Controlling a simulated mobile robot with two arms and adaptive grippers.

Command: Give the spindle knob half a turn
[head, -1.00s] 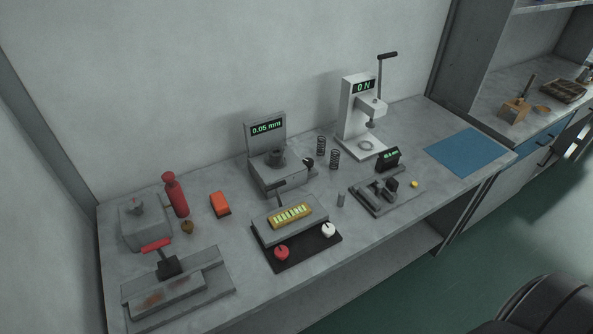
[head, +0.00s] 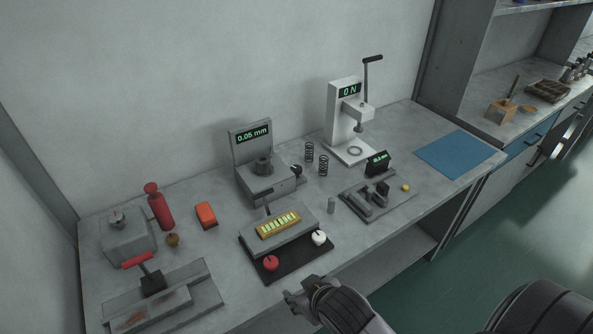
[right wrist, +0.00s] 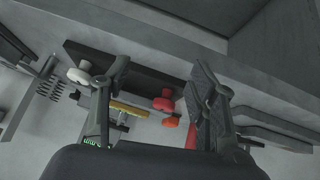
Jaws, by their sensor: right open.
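The dark knob (head: 297,169) sticks out at the right side of the grey device with the 0.05 mm display (head: 266,183); I take it to be the spindle knob. A grey cylinder stands on top of this device. My right gripper (head: 291,297) is low in the head view, near the bench's front edge, well short of the knob and apart from it. In the right wrist view its two fingers (right wrist: 163,68) are spread with nothing between them. I cannot make out the spindle knob in that view. My left gripper is not in view.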

